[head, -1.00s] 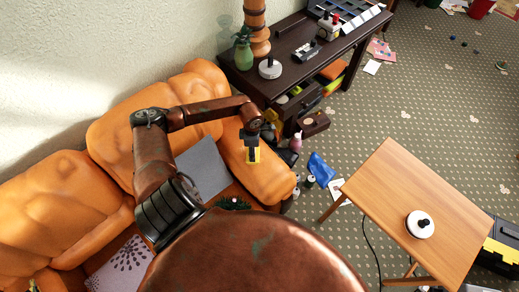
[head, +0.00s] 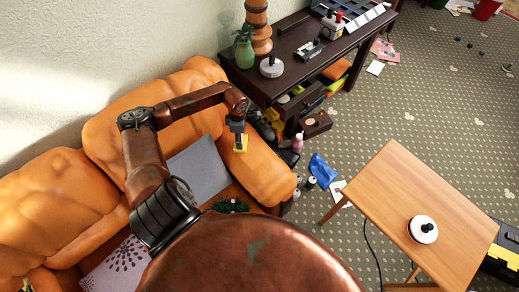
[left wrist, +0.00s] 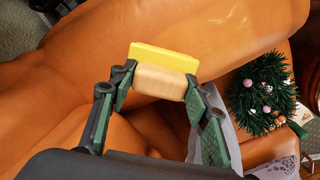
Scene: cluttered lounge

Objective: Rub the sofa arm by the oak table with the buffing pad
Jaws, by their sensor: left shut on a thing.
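My left gripper (head: 239,131) is shut on a yellow pad (head: 241,145) with a tan block backing. In the left wrist view, the gripper (left wrist: 160,75) has the tan block between its fingers, with the yellow face (left wrist: 163,56) pointing away. The pad is over the upper part of the orange sofa arm (head: 262,178), on the side by the oak table (head: 385,175). The arm's surface also spreads behind the pad in the left wrist view (left wrist: 215,35). I cannot tell if pad and leather touch. My right gripper is not in view.
A grey cushion (head: 202,168) and a small decorated green plant (head: 230,205) lie on the sofa. White discs with black knobs stand on the oak table (head: 423,229) and dark desk (head: 271,66). Bottles and a blue bag (head: 322,170) clutter the floor beside the arm.

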